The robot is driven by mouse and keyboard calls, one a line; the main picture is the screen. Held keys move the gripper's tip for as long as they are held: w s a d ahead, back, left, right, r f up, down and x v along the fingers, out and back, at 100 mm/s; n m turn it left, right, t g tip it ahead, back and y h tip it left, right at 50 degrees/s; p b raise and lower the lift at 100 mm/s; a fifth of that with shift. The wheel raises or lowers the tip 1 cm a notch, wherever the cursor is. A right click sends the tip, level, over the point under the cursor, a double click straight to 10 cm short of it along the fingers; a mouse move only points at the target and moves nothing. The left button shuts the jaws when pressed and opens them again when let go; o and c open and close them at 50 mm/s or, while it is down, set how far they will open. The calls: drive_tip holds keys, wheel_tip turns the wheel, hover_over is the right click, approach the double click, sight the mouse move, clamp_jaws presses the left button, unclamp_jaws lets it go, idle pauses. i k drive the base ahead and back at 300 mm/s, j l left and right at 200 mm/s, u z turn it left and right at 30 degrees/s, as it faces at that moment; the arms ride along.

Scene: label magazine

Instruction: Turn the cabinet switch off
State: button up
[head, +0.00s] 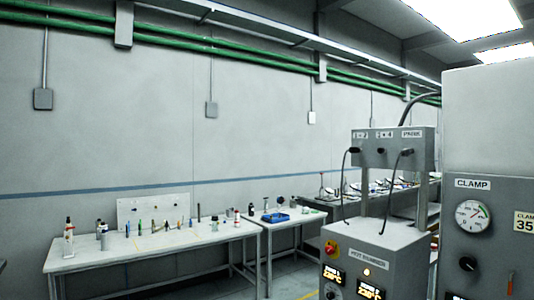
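A grey cabinet (373,245) stands at the right front, with a post-mounted panel above it. Its front carries a red rotary knob on a yellow plate (330,248), a small lit lamp (366,272), and displays with orange digits (371,291). A taller grey cabinet (485,120) at the right edge has a CLAMP label, a round gauge (472,216) and a black knob (467,263). A small upright lever (510,284) shows low on its front. I cannot tell which control is the cabinet switch, or its position. My gripper is not in view.
A long white table (150,246) with bottles and small tools runs along the left wall. A smaller table holds a blue tray (276,217). Dark cables hang from the upper panel (392,147) over the cabinet. Some bare floor shows between the tables and the cabinet.

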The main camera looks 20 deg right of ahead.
sight(329, 250)
drive_tip(key=z, duration=1.4)
